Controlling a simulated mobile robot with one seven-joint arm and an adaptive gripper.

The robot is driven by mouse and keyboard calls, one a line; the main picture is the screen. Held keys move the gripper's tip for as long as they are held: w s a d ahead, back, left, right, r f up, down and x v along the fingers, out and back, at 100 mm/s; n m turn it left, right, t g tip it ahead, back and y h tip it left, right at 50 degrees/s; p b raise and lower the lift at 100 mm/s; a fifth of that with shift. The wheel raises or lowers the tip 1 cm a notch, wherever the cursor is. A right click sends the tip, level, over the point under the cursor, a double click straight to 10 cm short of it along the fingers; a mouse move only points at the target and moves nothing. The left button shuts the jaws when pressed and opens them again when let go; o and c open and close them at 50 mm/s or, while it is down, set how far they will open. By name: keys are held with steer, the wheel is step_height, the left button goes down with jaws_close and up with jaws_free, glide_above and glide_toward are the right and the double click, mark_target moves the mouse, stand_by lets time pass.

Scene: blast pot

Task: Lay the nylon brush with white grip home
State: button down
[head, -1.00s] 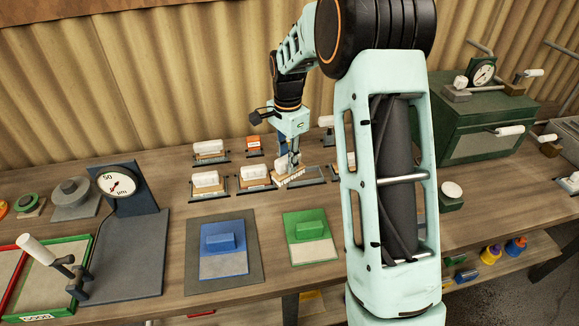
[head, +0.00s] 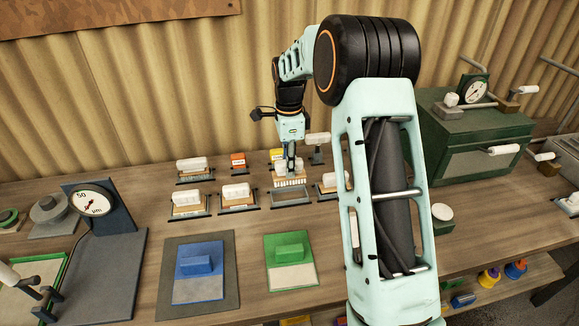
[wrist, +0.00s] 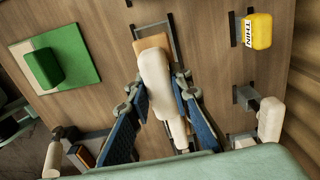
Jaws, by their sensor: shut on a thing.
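My gripper (head: 290,165) is shut on the white grip of the nylon brush (head: 290,182), whose pale bristles face the head camera. The brush appears just behind or above an empty dark holder frame (head: 291,197) in the front row. In the wrist view the white grip (wrist: 156,85) lies between the two blue-padded fingers of my gripper (wrist: 157,90), with its wooden block (wrist: 151,43) beyond. Dark rails (wrist: 154,18) of a holder run beneath the block. The gap between brush and holder cannot be judged.
Similar white-gripped brushes sit in holders to the left (head: 237,193) and right of the empty frame. A yellow block marked THIN (wrist: 257,31) is close by. A green block on a plate (head: 289,252) and a blue one (head: 200,259) lie nearer the front.

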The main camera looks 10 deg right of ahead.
mark_target(289, 181)
steer(key=shift+f, duration=0.1)
stand_by(0.3)
steer(key=shift+f+b, duration=1.25)
steer(key=shift+f, duration=0.85)
steer(key=shift+f, duration=0.2)
steer(key=shift+f+b, duration=0.35)
steer(key=shift+f, duration=0.35)
steer(key=shift+f+b, duration=0.35)
steer(key=shift+f, duration=0.3)
steer(key=c, duration=1.7)
jaws_free()
steer(key=shift+o, duration=0.2)
steer(key=shift+r, duration=0.1)
